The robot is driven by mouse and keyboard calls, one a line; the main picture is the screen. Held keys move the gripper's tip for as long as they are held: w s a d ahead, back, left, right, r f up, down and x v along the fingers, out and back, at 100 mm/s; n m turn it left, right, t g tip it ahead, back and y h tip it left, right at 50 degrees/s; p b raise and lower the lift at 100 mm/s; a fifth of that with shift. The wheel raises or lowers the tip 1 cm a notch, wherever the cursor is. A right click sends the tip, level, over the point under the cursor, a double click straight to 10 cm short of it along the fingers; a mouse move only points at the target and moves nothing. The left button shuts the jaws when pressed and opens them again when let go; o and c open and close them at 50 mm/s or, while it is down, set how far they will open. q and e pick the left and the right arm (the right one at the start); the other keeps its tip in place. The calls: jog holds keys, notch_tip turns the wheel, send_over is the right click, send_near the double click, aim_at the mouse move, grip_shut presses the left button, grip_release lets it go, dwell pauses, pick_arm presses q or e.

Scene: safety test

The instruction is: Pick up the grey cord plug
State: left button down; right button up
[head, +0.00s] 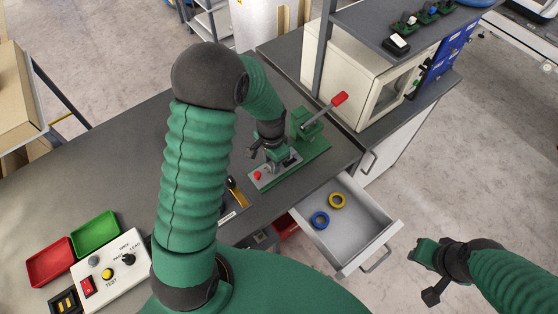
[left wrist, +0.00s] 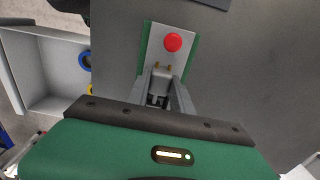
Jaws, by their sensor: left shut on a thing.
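In the left wrist view the grey cord plug (left wrist: 161,76) sits between the fingers of my left gripper (left wrist: 162,92). Two brass-coloured pins show at its far end, pointing toward a red button (left wrist: 173,42) on a grey plate. In the head view my left gripper (head: 277,155) is low over this grey plate (head: 268,182), behind the red button. The plug is too small and covered to make out there. I cannot tell whether the plug touches the plate. My right gripper (head: 430,270) is at the lower right, over the floor, away from the bench; its jaw opening is unclear.
A green lever device with a red handle (head: 340,98) stands beside the plate. An open drawer (head: 345,232) holds a blue ring (head: 320,220) and a yellow ring (head: 336,201). A white control box (head: 110,274), red tray (head: 50,262) and green tray (head: 95,232) lie left.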

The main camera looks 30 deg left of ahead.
pick_arm(q)
jog(key=shift+r+p, duration=2.7)
jog(key=shift+r, duration=0.5)
jog(key=shift+f, duration=0.1)
